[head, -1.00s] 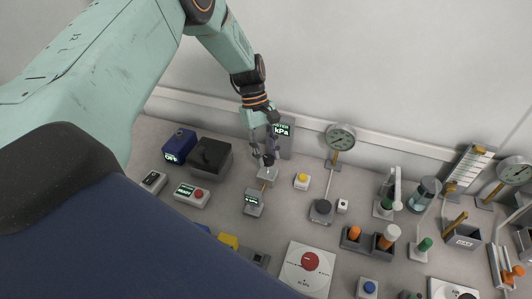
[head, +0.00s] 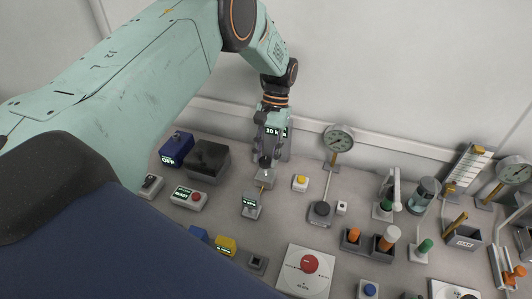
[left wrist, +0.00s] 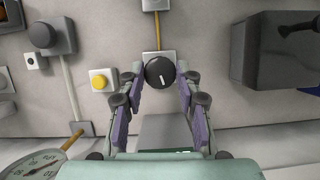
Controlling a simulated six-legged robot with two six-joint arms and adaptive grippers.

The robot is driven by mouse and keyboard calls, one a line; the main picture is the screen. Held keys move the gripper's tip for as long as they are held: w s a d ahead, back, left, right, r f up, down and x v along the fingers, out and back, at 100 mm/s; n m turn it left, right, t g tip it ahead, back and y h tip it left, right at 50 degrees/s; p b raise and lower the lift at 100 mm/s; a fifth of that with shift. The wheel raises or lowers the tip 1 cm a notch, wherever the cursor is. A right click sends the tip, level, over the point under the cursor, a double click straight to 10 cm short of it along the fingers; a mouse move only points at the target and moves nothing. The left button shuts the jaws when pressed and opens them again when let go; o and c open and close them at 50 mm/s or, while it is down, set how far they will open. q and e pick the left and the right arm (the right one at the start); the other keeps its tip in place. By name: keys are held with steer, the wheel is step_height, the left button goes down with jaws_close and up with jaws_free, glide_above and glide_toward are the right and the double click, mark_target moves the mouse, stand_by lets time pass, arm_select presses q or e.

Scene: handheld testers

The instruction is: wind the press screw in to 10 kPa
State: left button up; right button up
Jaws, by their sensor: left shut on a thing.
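The press screw is topped by a dark round knob (left wrist: 160,73) with a white mark, seen from above in the left wrist view. It sits on a small pale block (head: 266,176). My left gripper (head: 266,158) is shut on the knob, with one finger on each side of it. Behind the gripper stands a grey display post (head: 285,148), partly hidden by my fingers; its lit text seems to read 10 kPa. A smaller tester with a lit screen (head: 250,203) stands in front of the block, joined to it by a yellow fitting. My right gripper is not seen.
A yellow button box (head: 300,183) stands close to the right of the block, with a dial gauge (head: 339,139) behind it. A black box (head: 207,160) stands to the left. The wall is close behind.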

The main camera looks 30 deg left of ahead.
arm_select(q)
steer(key=shift+d+m+y+p, duration=0.1)
steer(key=shift+m+y+p, duration=0.4)
steer(key=shift+m, duration=1.2)
steer(key=shift+r, duration=0.1)
steer(key=o, duration=1.2)
steer(key=shift+c, duration=0.2)
steer(key=v, duration=0.7)
steer(key=shift+d+r, duration=0.2)
steer(key=shift+r, duration=0.05)
steer(key=shift+w, duration=0.1)
steer(key=shift+r, duration=0.1)
